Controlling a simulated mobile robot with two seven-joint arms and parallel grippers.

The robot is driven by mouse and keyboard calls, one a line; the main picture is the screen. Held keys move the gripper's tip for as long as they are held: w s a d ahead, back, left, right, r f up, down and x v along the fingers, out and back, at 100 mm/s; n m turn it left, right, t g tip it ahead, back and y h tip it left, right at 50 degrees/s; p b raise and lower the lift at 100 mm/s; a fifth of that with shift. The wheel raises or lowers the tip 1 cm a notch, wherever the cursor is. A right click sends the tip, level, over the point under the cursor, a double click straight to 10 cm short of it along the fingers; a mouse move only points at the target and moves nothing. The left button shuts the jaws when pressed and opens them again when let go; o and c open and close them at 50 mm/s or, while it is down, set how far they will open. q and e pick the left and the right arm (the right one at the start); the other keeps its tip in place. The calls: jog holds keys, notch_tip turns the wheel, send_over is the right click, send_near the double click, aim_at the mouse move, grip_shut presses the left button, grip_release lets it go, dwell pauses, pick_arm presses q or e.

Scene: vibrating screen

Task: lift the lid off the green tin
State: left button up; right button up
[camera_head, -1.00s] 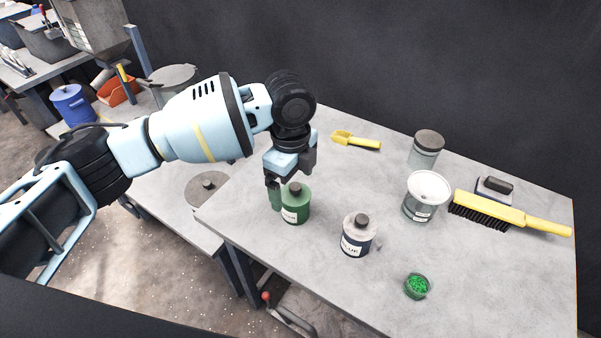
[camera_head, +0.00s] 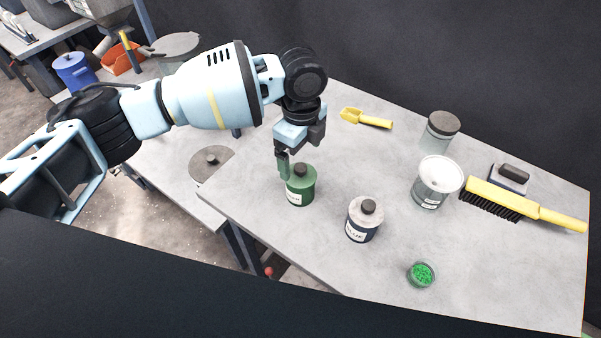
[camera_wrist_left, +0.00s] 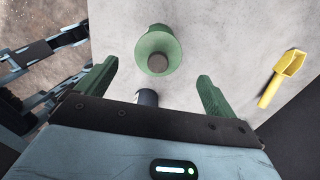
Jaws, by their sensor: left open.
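The green tin (camera_head: 301,190) stands upright on the grey table near its left edge. It has a green lid with a dark knob (camera_head: 300,169). My left gripper (camera_head: 284,164) is open and empty, at the tin's upper left in the head view, one finger overlapping the tin's edge in the picture. In the left wrist view the green fingers are spread wide (camera_wrist_left: 157,72), and the green tin (camera_wrist_left: 157,40) with its knob (camera_wrist_left: 157,64) shows between and beyond their tips. Whether a finger touches the tin cannot be told. My right gripper is not in view.
The blue-labelled tin (camera_head: 362,226) stands close right of the green tin. A dish of green granules (camera_head: 421,274), a white-topped can (camera_head: 436,182), a dark-lidded jar (camera_head: 439,131), a yellow brush (camera_head: 510,201) and a yellow scoop (camera_head: 366,118) occupy the table further right and back.

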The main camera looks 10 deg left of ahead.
aim_at(300, 167)
pick_arm(q)
notch_tip(300, 167, down, 5)
jog(key=shift+s+r, duration=0.1)
jog(key=shift+s, duration=0.05)
jog(key=shift+c, duration=0.4)
jog(key=c, duration=1)
